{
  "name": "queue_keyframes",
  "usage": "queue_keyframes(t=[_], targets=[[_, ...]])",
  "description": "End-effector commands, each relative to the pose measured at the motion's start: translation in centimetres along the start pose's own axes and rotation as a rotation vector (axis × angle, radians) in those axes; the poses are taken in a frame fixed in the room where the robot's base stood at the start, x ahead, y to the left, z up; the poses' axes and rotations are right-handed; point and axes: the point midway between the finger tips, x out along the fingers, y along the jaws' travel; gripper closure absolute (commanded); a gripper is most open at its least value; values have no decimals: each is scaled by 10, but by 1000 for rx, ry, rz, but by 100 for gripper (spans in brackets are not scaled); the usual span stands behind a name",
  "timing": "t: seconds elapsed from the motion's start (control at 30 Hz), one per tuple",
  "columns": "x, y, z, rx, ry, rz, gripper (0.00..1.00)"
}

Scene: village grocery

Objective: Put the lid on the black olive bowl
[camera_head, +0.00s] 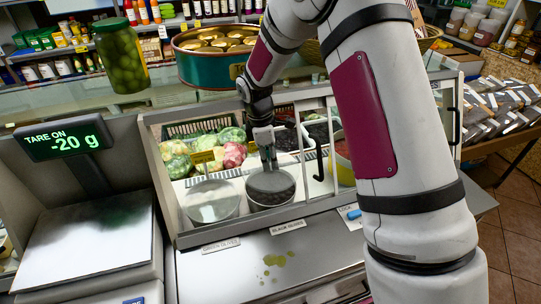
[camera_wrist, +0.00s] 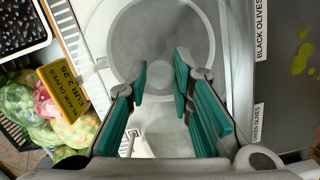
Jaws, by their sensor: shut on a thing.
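My gripper (camera_head: 265,140) reaches down into the glass-fronted counter, over the bowl behind the "BLACK OLIVES" label. In the wrist view its teal fingers (camera_wrist: 161,78) are closed in around the middle of a round, greyish, see-through lid (camera_wrist: 160,28). The grip point itself is hard to make out. The lid is over the black olive bowl (camera_head: 270,197), and in the head view they overlap at the rim. I cannot tell whether the lid is fully seated or slightly raised. The bowl's contents are obscured.
The green olive bowl (camera_head: 211,207) stands close on the left, with a clear cover. A yellow price sign (camera_wrist: 62,90) and wrapped produce (camera_head: 205,148) are nearby. The glass front (camera_head: 185,225) and a scale (camera_head: 85,245) border the space. A jar (camera_head: 121,60) and large tin (camera_head: 215,65) stand above.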

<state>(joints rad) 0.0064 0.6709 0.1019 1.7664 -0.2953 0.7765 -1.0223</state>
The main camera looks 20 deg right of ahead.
Motion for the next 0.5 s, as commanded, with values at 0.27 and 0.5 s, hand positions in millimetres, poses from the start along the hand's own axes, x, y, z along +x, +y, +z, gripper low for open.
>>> queue_keyframes(t=[0.27,0.5], targets=[[23,0,-4,0,-1,-3,100],[44,0,-6,2,-1,-3,100]])
